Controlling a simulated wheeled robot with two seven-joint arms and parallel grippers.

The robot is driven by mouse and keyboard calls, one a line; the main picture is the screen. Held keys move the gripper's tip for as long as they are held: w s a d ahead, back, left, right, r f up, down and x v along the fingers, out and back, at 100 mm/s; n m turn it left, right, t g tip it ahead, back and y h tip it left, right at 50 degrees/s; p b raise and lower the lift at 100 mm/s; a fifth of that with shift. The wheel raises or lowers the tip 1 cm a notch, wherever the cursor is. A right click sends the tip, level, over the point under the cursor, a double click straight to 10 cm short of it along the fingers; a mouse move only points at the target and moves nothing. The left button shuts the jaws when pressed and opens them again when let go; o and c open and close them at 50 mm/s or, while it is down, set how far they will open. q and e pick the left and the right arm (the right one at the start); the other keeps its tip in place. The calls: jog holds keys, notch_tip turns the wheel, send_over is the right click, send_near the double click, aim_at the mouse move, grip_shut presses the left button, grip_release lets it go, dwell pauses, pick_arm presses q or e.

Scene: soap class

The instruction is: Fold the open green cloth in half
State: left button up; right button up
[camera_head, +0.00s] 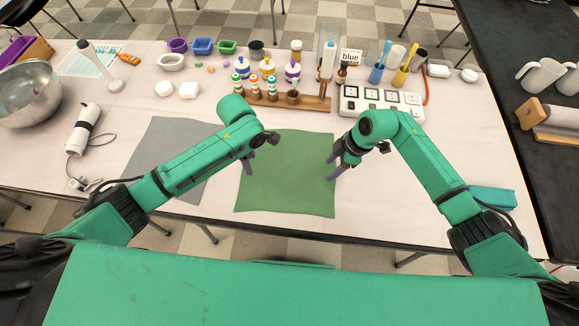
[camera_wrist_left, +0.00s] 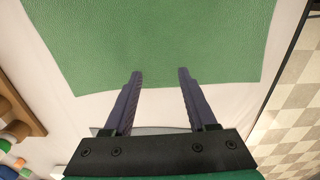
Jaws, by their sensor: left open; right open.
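The green cloth (camera_head: 290,185) lies spread flat on the table in front of me, one layer as far as I can see. My left gripper (camera_head: 259,156) is open over its left part, partly hiding it. In the left wrist view, the cloth (camera_wrist_left: 160,40) fills the upper part, and the fingertips of the left gripper (camera_wrist_left: 160,73) overlap its near edge with nothing between them. I cannot tell whether they touch it.
A grey cloth (camera_head: 160,145) lies just left of the green one. A wooden rack with small bottles (camera_head: 290,102) and a white device (camera_head: 380,101) stand behind it. A teal box (camera_head: 493,196) lies at the right. The white table (camera_head: 400,205) is clear right of the cloth.

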pick_arm(q)
jog(key=shift+w+f, duration=0.15)
jog(key=shift+f, duration=0.15)
pick_arm(e)
jog(key=shift+w+f, duration=0.15)
jog(key=shift+f, duration=0.15)
pick_arm(q)
jog(key=shift+s+r, duration=0.1)
jog(key=shift+s, duration=0.1)
pick_arm(e)
jog(key=shift+s+r, duration=0.15)
jog(key=shift+s, duration=0.05)
pick_arm(q)
jog(key=shift+s+f+b, duration=0.1)
jog(key=shift+f+b, duration=0.1)
jog(key=shift+b, duration=0.1)
pick_arm(e)
jog(key=shift+f, duration=0.2)
pick_arm(q)
grip_shut()
pick_arm(e)
grip_shut()
